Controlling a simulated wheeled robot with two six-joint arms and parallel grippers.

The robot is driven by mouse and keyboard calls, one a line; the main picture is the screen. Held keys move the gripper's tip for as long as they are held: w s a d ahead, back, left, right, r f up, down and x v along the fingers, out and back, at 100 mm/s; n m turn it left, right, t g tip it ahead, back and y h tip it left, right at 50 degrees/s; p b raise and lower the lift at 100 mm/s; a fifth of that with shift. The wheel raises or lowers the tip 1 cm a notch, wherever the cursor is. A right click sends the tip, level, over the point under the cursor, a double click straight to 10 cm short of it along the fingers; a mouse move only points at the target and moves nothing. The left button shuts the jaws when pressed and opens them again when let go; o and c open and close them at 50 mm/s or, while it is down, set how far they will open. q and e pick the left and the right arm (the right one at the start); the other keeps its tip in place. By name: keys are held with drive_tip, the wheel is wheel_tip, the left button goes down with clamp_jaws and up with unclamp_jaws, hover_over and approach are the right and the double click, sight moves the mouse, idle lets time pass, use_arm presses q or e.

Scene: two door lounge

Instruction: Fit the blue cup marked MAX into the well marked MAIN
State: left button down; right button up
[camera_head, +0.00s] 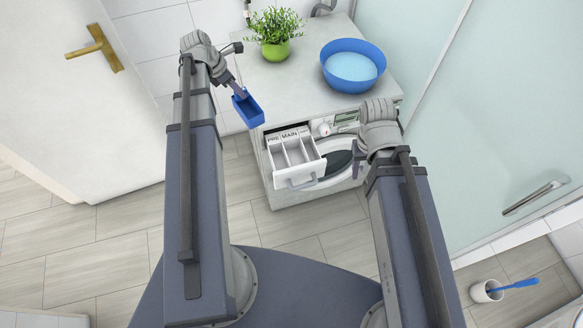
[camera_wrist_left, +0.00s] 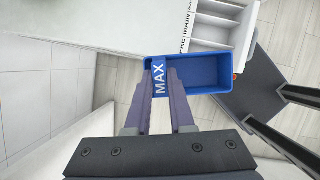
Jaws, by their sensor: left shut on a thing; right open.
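The blue cup (camera_head: 248,109) is an open rectangular box. My left gripper (camera_head: 239,92) is shut on its end and holds it in the air, left of the open drawer. In the left wrist view the cup (camera_wrist_left: 198,73) shows white MAX lettering between the fingers (camera_wrist_left: 160,82), and it looks empty. The white drawer (camera_head: 299,177) is pulled out of the washing machine, with compartments labelled PRE, MAIN and a third label too small to read. The MAIN well (camera_head: 293,153) is the middle one. My right gripper (camera_head: 358,163) is open and empty, right of the drawer.
The machine (camera_head: 290,192) has a round door below the drawer. On its top (camera_head: 289,79) stand a green potted plant (camera_head: 274,37) and a blue basin (camera_head: 352,68) of water. A white door (camera_head: 80,100) is at left. A toilet brush (camera_head: 497,289) stands at lower right.

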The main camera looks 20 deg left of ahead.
use_arm(q)
drive_tip(key=shift+f+b, duration=0.3)
drive_tip(key=shift+f, duration=0.25)
drive_tip(key=d+f+m+g+b, duration=0.1)
drive_tip(key=d+f+m+b, duration=0.25)
drive_tip(key=d, duration=1.35)
wheel_tip(320, 180, down, 14)
drive_tip(key=b, duration=1.4)
drive_tip(key=shift+w+d+f+h, duration=0.15)
drive_tip(key=shift+w+h, duration=0.25)
drive_tip(key=shift+f, duration=0.1)
wheel_tip(320, 180, down, 4)
drive_tip(key=b, duration=0.4)
drive_tip(key=shift+r, duration=0.2)
